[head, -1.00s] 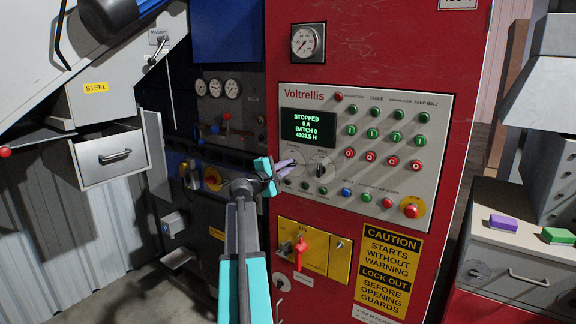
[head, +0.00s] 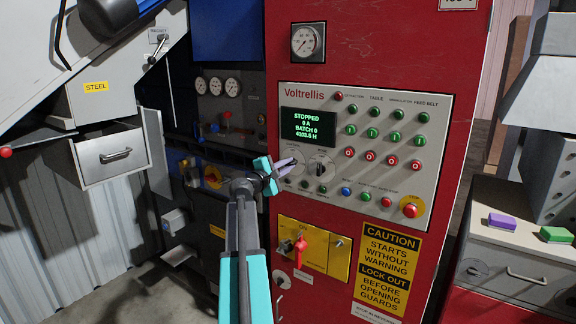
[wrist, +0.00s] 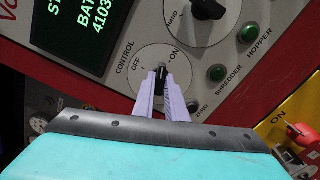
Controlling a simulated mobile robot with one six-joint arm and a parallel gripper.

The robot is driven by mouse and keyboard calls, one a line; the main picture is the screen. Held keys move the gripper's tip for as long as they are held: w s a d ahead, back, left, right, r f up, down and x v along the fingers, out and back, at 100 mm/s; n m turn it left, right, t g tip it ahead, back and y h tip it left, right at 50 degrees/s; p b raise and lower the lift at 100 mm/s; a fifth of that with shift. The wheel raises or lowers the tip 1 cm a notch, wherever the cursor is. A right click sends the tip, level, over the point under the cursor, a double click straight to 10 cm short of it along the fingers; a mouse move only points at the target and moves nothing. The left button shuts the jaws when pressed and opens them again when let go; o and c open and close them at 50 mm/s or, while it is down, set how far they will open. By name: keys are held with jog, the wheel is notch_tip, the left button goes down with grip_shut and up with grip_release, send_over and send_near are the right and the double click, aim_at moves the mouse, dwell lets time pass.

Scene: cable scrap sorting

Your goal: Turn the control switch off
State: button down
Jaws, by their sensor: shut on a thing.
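The control switch (wrist: 162,70) is a small dark knob with a pale pointer on a round plate marked CONTROL, OFF and ON. In the wrist view its pointer tips upward, roughly between the OFF and ON marks; I cannot tell exactly where it rests. My gripper (wrist: 161,82) has its two pale lilac fingers shut on the knob, one on each side. In the head view my gripper (head: 288,168) is at the left of the panel, below the display, and largely hides the switch.
The green-lit display (head: 308,126) reads STOPPED. A larger black selector (head: 320,169) sits just right of my gripper, with green buttons (head: 304,184) below. A red stop button (head: 410,210) is at lower right. A red-handled lockout switch (head: 300,248) sits on a yellow plate below.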

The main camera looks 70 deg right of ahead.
jog(key=shift+n+p, duration=1.8)
jog(key=shift+p, duration=0.15)
jog(key=shift+n+p, duration=1.3)
jog(key=shift+p, duration=0.25)
jog(key=shift+n, duration=1.9)
jog(key=shift+n+p, duration=0.3)
jog(key=shift+n, duration=1.7)
